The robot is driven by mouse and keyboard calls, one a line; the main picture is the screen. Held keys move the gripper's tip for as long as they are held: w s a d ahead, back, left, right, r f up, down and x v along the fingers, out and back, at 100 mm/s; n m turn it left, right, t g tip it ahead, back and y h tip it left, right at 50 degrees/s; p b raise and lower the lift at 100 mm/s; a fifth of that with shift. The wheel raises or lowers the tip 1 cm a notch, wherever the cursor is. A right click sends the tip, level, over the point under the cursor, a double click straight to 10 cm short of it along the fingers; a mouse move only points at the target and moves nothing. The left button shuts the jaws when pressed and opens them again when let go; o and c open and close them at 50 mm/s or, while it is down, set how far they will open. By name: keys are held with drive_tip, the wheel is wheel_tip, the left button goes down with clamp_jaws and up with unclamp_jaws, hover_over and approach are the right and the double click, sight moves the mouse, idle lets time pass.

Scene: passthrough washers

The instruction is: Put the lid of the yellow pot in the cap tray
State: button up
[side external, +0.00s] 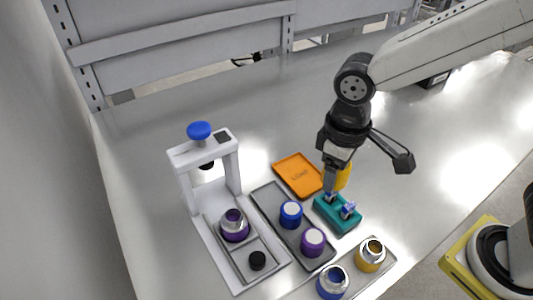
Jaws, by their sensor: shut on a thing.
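My gripper (332,182) points down and is shut on a yellow piece, which looks like the yellow lid (343,177); the finger partly hides it. It is above the back of the teal block, right of the orange tray. The yellow pot (371,256) stands without a lid at the front right, its metal neck showing. The orange tray (287,168) is flat and empty, with small lettering that I cannot read; it may be the cap tray.
A teal block (340,220) with small metal and blue parts lies below my gripper. A dark tray (268,197) holds a blue jar (291,214) and a purple jar (313,242). An open blue pot (332,284) stands in front. A white press frame (185,183) stands left over an open purple pot (234,229).

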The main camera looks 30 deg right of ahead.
drive_tip(key=shift+w, duration=0.15)
approach(269, 196)
drive_tip(key=shift+s+d+f, duration=0.15)
drive_tip(key=shift+s, duration=0.2)
drive_tip(key=shift+s+d+f, duration=0.15)
drive_tip(key=shift+s, duration=0.2)
drive_tip(key=shift+w+a+f, duration=0.2)
drive_tip(key=shift+w+f, duration=0.2)
drive_tip(key=shift+f, duration=0.05)
drive_tip(key=shift+w+a+f, duration=0.1)
drive_tip(key=shift+w+f, duration=0.15)
drive_tip(key=shift+f, duration=1.6)
drive_tip(key=shift+f, duration=0.55)
